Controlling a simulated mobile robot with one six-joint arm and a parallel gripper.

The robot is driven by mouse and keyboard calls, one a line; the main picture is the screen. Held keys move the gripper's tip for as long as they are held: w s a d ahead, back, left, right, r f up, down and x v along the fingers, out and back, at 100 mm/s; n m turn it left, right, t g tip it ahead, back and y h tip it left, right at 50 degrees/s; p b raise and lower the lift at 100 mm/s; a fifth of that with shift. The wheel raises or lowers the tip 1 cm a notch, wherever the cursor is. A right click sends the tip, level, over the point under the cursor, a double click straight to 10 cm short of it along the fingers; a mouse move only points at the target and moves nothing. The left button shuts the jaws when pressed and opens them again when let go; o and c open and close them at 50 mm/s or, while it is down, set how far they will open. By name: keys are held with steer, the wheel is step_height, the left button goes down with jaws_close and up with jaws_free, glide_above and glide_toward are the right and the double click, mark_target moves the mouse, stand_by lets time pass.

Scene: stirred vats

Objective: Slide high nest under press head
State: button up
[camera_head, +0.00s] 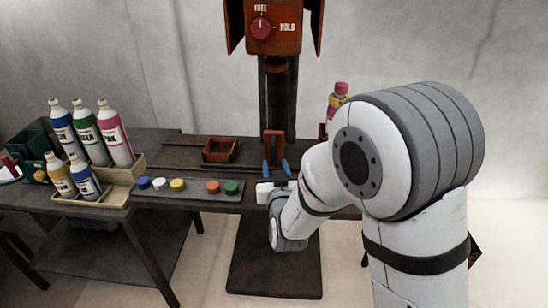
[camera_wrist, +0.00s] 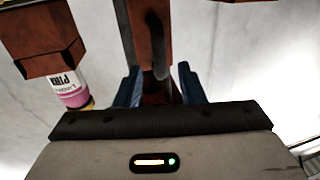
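The press head (camera_head: 273,30) is orange-red, with a knob and lettering, on a dark column above the back of the table. A small empty orange nest (camera_head: 220,150) stands left of the column. A second orange holder, mostly behind my arm, bears a pink bottle (camera_head: 339,95) to the right. It shows inverted in the wrist view, holder (camera_wrist: 42,40) and bottle (camera_wrist: 72,92). I cannot tell which is the high nest. An upright orange handle (camera_head: 273,133) stands before the column. My gripper (camera_wrist: 160,85) is open, its blue fingers apart on either side of the handle.
A grey strip (camera_head: 195,188) with several coloured buttons lies along the table's front edge. Several bottles stand in a beige stepped rack (camera_head: 122,180) at left, with a green bin (camera_head: 35,142) behind. The table between rack and left nest is mostly clear.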

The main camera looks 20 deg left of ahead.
mark_target(274, 156)
steer(key=x, duration=0.6)
steer(key=shift+w, duration=0.2)
steer(key=shift+c, duration=0.2)
jaws_close()
